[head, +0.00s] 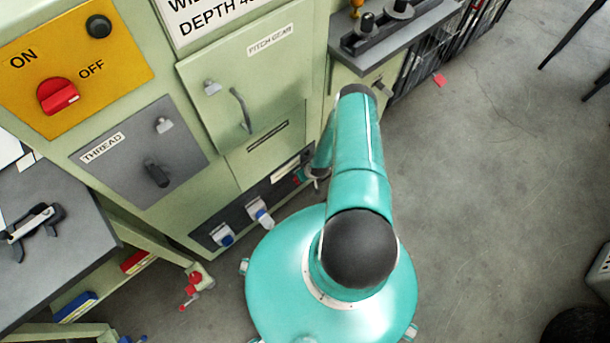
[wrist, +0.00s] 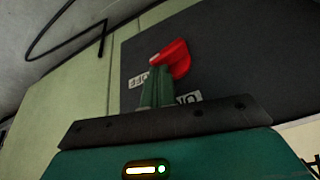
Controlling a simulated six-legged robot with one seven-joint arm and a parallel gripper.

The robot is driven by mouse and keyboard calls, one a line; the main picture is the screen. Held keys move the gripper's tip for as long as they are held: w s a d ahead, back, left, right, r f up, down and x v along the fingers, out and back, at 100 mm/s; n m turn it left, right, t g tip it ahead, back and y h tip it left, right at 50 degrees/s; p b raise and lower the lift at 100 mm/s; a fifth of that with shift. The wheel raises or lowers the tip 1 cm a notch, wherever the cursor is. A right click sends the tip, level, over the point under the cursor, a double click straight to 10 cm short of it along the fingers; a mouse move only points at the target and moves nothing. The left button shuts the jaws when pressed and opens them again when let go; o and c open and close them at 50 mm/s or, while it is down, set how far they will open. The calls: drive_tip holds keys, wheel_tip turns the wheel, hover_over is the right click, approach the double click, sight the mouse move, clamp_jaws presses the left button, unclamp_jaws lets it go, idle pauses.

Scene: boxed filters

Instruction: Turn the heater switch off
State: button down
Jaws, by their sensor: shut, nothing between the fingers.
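In the wrist view a red switch (wrist: 178,58) sits on a dark grey panel (wrist: 228,55). An OFF label (wrist: 139,81) is at its lower left and an ON label (wrist: 188,98) below it. A pale mark at the switch's left end lies on the side of the OFF label. No heater label is legible. My gripper (wrist: 158,68) is shut, its green fingers together and empty. The fingertips overlap the switch's left part in the picture; I cannot tell if they touch. In the head view my arm mostly hides the gripper, near the low dark panel (head: 240,218).
A yellow panel (head: 118,62) carries another red ON/OFF knob (head: 58,95) and a black knob (head: 98,26). The Pitch Gear door (head: 235,70) and Thread panel (head: 110,165) have protruding handles. A grey bench (head: 45,255) stands left. Floor (head: 490,180) on the right is mostly clear.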

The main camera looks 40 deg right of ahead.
drive_tip(key=shift+d+f, duration=0.55)
drive_tip(key=shift+d, duration=0.35)
drive_tip(key=shift+d+f, duration=0.1)
drive_tip(key=shift+f, duration=0.1)
drive_tip(key=shift+w+r, duration=0.1)
drive_tip(key=shift+w, duration=0.05)
